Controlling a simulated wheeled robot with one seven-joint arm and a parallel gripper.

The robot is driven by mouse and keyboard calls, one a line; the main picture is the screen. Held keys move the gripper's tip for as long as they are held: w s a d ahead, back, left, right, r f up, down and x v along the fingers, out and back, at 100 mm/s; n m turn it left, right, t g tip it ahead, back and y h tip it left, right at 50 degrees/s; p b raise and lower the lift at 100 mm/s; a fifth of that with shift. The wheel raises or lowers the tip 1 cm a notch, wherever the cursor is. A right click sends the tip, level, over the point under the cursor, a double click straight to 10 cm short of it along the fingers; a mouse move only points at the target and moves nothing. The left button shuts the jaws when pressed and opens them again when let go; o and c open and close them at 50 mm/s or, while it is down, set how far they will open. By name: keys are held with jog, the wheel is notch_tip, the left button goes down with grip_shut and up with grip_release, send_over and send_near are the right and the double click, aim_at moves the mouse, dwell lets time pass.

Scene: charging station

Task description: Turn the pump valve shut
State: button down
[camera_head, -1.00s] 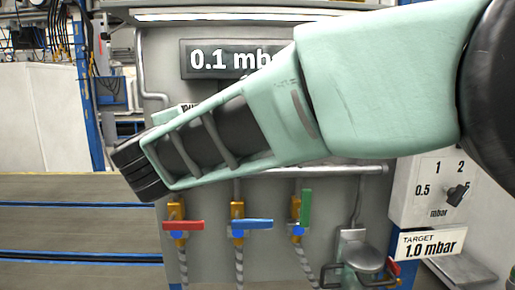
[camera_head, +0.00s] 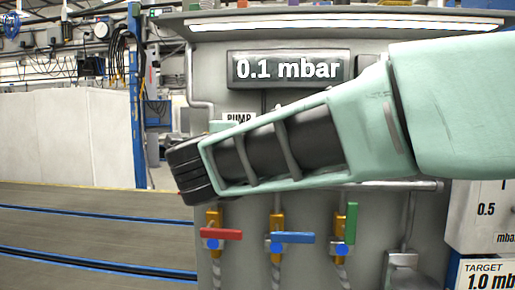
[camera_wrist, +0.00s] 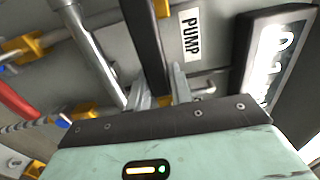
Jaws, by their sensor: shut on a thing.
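My gripper (camera_wrist: 160,92) shows in the wrist view with its fingers shut on a dark bar (camera_wrist: 146,40), which looks like the pump valve's handle. The bar runs up from between the fingers, left of the white PUMP label (camera_wrist: 190,35). The valve's body and pivot are hidden, so I cannot tell its exact angle. In the head view, my arm covers the valve and the fingers; the PUMP label (camera_head: 239,118) shows just above the arm. The display (camera_head: 287,69) reads 0.1 mbar.
Below the arm are valves with a red handle (camera_head: 221,234), a blue handle (camera_head: 300,238) and an upright green handle (camera_head: 351,222). A dial box (camera_head: 487,215) and a TARGET 1.0 mbar sign (camera_head: 487,273) are at right. A metal pipe (camera_wrist: 92,50) runs near the fingers.

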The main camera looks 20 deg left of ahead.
jog(key=c, duration=1.2)
grip_release()
jog(key=shift+c, duration=0.2)
jog(key=shift+s, duration=0.15)
jog(key=b+v, duration=0.2)
jog(key=v, duration=1.5)
jog(key=shift+b, duration=0.4)
